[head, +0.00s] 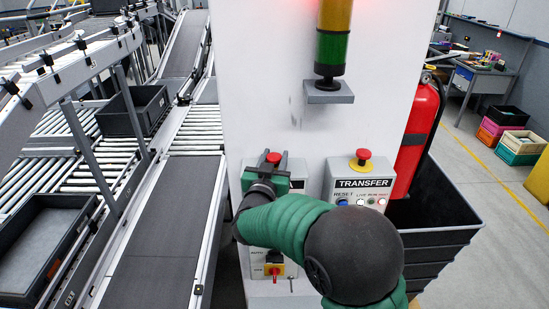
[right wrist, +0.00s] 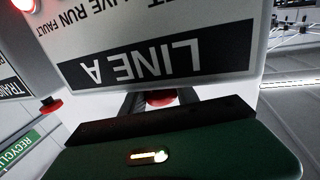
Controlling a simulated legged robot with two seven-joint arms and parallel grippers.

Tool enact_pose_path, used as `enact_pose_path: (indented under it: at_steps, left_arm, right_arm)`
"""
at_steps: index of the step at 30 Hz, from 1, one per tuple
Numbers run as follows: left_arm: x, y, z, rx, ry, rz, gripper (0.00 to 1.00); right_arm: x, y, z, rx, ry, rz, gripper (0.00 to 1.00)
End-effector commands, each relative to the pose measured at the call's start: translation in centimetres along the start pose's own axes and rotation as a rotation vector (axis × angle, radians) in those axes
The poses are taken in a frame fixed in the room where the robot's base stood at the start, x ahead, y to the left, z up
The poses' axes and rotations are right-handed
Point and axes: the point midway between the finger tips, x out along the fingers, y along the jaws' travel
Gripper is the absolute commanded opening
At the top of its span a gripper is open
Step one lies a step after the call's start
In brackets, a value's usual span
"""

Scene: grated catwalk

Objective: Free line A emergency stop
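The line A emergency stop (head: 273,157) is a red mushroom button on a box on the white column. In the right wrist view the LINE A label (right wrist: 130,62) is upside down, and the red button (right wrist: 160,98) shows below it, partly hidden by my gripper. My right gripper (head: 267,167) is at this button. In the right wrist view its two dark fingers (right wrist: 161,101) stand on either side of the button, which fills the gap between them. They look shut on it. My left gripper is not in view.
The TRANSFER box (head: 362,183) with its own red button (head: 363,155) is just right. A red-yellow switch (head: 274,269) sits below. A signal light (head: 332,45) stands above. A red extinguisher (head: 415,135) and a black bin (head: 437,225) are at right, conveyors (head: 165,220) at left.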

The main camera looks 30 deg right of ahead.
Motion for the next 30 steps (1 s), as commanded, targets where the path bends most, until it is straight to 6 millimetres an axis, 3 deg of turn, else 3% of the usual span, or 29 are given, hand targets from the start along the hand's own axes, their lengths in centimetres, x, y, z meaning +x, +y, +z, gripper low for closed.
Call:
enact_pose_path:
  at_steps: [5,12,19,20,21,24,30]
  left_arm:
    - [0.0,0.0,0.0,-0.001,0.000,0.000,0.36]
    - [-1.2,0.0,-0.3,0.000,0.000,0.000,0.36]
    - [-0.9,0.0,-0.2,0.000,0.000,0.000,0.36]
    - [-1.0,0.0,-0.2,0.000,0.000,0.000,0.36]
    - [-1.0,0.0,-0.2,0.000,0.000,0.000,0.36]
    - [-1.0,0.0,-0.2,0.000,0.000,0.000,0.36]
    - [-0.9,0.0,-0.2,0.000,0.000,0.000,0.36]
  right_arm:
    - [-0.1,-0.1,0.0,0.001,-0.001,-0.006,0.00]
    - [-0.2,-0.1,-1.9,0.002,0.002,-0.007,0.00]
    - [-0.2,-0.1,-2.1,0.003,0.008,-0.006,0.00]
    - [-0.2,-0.1,-2.1,0.003,0.009,-0.005,0.39]
    - [-0.2,-0.1,-2.1,0.004,0.009,-0.005,0.44]
    - [-0.2,0.0,-2.0,0.003,0.006,-0.005,0.57]
    - [-0.1,-0.1,-1.7,0.001,0.002,-0.005,0.57]
